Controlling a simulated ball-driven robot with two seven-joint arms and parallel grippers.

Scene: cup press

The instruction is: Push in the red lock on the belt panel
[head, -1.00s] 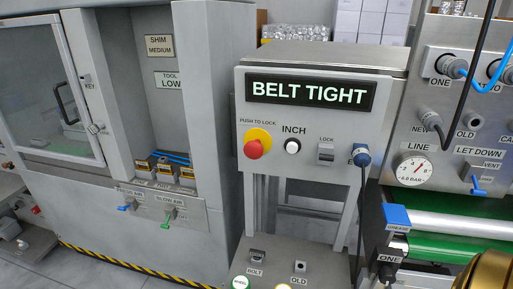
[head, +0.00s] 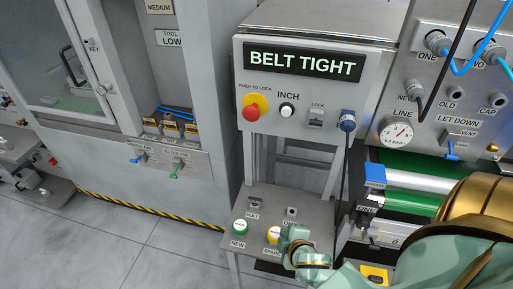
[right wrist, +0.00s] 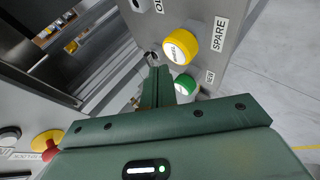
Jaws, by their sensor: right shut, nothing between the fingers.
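The red lock (head: 251,113) is a round red knob on a yellow disc, under the "PUSH TO LOCK" label on the grey belt panel (head: 270,130). In the right wrist view, the red knob (right wrist: 50,151) shows at the lower left, partly cut off by the gripper body. My right gripper (head: 290,234) is low in front of the panel, below and right of the lock, near the lower shelf, and apart from the lock. Its green fingers (right wrist: 157,84) are shut and empty in the right wrist view. My left gripper is not in view.
A white INCH button (head: 287,110), a lock switch (head: 316,118) and a plug with a hanging cable (head: 347,121) sit right of the lock. The lower shelf carries a green button (head: 240,228) and a yellow one (head: 273,234). A roller machine (head: 410,190) stands at right.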

